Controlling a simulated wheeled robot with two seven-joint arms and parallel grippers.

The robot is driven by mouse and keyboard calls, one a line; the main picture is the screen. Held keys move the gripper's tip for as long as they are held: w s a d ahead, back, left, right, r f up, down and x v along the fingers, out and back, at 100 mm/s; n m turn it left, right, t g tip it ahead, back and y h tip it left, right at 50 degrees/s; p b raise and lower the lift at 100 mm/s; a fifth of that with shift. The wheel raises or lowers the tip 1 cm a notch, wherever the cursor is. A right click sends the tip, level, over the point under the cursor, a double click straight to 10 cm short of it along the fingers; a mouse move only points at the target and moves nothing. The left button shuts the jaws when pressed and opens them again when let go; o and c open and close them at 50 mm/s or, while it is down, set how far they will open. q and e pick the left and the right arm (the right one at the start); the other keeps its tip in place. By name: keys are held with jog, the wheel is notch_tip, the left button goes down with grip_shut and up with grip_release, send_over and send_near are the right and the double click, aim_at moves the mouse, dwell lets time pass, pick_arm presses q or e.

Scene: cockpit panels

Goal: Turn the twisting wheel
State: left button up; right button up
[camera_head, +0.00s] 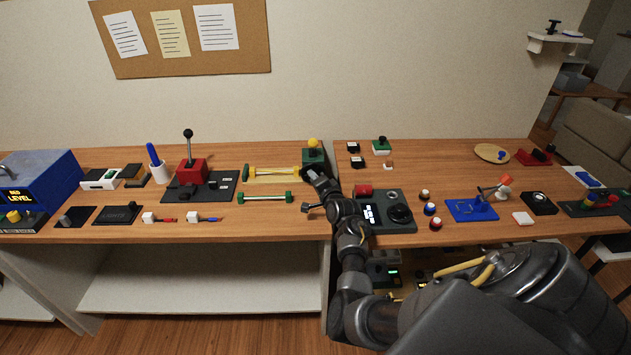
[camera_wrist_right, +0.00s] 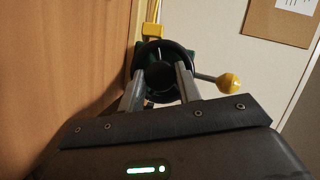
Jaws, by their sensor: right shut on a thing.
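The twisting wheel (camera_wrist_right: 160,52) is a dark round wheel, and in the right wrist view it sits between the two grey fingers of my right gripper (camera_wrist_right: 161,85). A yellow ball on a short stem (camera_wrist_right: 228,83) sticks out to the right of the wheel. In the head view, my right gripper (camera_head: 312,174) reaches to the front of the green box (camera_head: 314,157) with the yellow ball on top, and hides most of the wheel. My right gripper is shut on the wheel. My left gripper is not in view.
A lever on a red base (camera_head: 192,170) stands further left.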

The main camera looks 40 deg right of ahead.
jog(key=shift+f+m, duration=0.1)
jog(key=shift+m, duration=0.2)
dwell(0.4)
jog(key=o, duration=1)
jog(key=shift+c, duration=0.2)
jog(key=shift+s, duration=0.15)
jog(key=v, duration=1)
jog(key=shift+s, duration=0.35)
